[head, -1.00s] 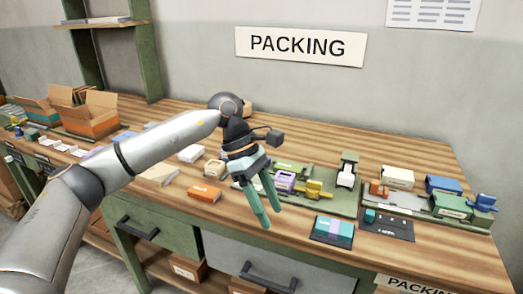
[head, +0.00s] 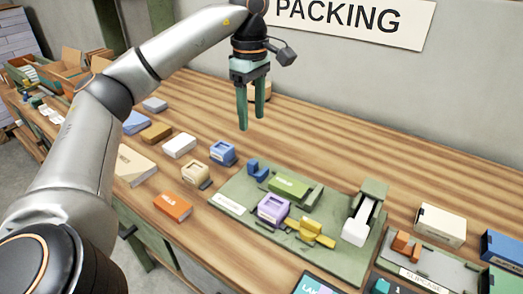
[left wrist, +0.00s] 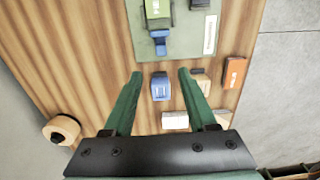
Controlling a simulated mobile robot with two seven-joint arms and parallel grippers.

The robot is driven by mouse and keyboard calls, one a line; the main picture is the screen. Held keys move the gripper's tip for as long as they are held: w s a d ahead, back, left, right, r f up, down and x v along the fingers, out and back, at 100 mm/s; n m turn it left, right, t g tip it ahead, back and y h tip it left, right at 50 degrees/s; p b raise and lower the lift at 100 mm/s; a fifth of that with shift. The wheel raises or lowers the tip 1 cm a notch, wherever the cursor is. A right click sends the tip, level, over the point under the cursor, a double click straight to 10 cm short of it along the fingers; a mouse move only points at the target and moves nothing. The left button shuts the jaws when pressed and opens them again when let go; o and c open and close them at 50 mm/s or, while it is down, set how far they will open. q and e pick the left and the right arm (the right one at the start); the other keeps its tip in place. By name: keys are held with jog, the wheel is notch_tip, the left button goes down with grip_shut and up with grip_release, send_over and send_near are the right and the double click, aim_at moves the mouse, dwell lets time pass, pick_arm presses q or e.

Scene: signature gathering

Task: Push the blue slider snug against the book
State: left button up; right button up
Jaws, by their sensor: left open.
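The blue slider (head: 257,170) sits at the far left end of a green board (head: 232,190) on the bench. The green book (head: 289,187) lies on the board just right of it, with what looks like a small gap between them. In the left wrist view the blue slider (left wrist: 159,42) is near the top, below the green book (left wrist: 158,22). My left gripper (head: 251,122) is open and empty, fingers pointing down, above the bench and apart from the slider. My right gripper is not in view.
A purple block (head: 273,209) and a yellow slider (head: 311,231) stand on the board's front side, a white-topped lever piece (head: 360,222) at its right. A blue block (head: 222,153) and a cream block (head: 195,175) stand left of the board. Bare wood lies behind it.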

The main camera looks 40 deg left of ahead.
aim_at(252, 162)
pick_arm(q)
notch_tip(252, 162, down, 12)
jog(key=shift+s+f+b, duration=0.1)
jog(key=shift+b, duration=0.75)
grip_shut()
dwell(0.9)
